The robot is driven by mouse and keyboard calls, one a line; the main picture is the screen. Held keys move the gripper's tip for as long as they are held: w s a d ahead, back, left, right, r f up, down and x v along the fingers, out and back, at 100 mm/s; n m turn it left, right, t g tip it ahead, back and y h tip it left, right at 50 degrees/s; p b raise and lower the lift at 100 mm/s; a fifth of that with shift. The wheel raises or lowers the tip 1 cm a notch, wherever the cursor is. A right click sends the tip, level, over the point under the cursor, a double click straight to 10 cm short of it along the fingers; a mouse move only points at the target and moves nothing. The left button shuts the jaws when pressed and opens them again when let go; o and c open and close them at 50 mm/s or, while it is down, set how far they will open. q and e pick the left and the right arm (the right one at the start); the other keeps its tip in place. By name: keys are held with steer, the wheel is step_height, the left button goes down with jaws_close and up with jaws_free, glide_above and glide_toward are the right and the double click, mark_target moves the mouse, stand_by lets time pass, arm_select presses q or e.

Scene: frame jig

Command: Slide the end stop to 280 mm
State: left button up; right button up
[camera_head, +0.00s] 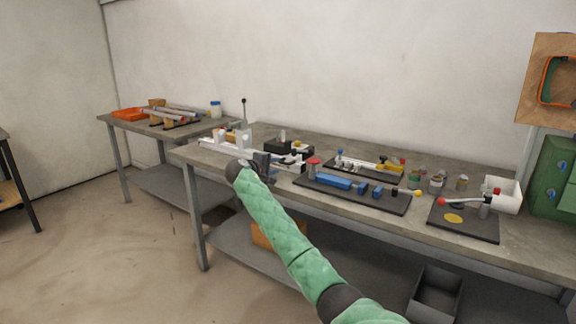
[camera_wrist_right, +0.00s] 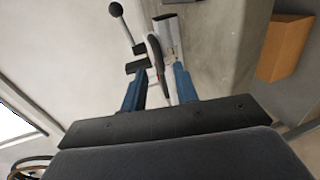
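A pale rail (camera_head: 212,145) lies along the front left of the main bench, with small blocks on it. A white upright block (camera_head: 243,139) stands on it; I cannot tell for sure whether this is the end stop, and no scale numbers are legible. My right gripper (camera_head: 266,162) is at the bench's front edge by the rail, partly hiding it. In the right wrist view its two blue fingers (camera_wrist_right: 158,75) are apart. My left gripper is not in view.
A black-knobbed lever (camera_head: 244,113) rises behind the rail. A second bench with an orange tray (camera_head: 129,114) stands at left.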

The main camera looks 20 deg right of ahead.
mark_target(284, 163)
steer(key=shift+w+d+r, duration=0.1)
steer(key=shift+w+d, duration=0.05)
steer(key=shift+d, duration=0.05)
steer(key=shift+x, duration=3.45)
jaws_close()
